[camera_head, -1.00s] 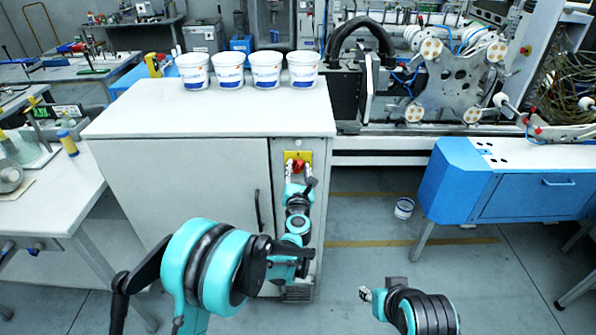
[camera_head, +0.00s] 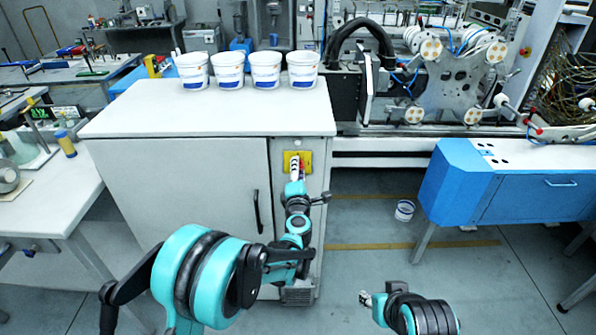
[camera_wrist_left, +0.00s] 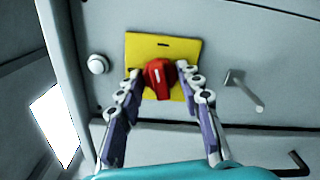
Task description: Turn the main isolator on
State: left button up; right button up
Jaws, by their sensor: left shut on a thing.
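The main isolator is a red rotary knob on a yellow plate (camera_head: 305,157), high on the narrow right-hand panel of the grey cabinet. In the left wrist view the red knob (camera_wrist_left: 160,78) sits on the yellow plate (camera_wrist_left: 146,50), its grip between the two fingers. My left gripper (camera_head: 296,170) is shut on the knob; in the head view its fingers hide most of it, and a little red shows beside them. My right gripper (camera_head: 365,299) is low at the centre right, away from the cabinet; its fingers are too small to read.
Several white tubs (camera_head: 265,70) stand on the cabinet top (camera_head: 210,110). A black door handle (camera_head: 257,210) is left of my left arm. In the left wrist view a white round knob (camera_wrist_left: 97,64) and a metal peg (camera_wrist_left: 245,90) flank the plate. A blue unit (camera_head: 520,190) stands right.

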pick_arm(q)
jog(key=shift+m, duration=1.8)
jog(key=o, duration=1.1)
jog(key=shift+o, duration=0.2)
jog(key=s, duration=1.2)
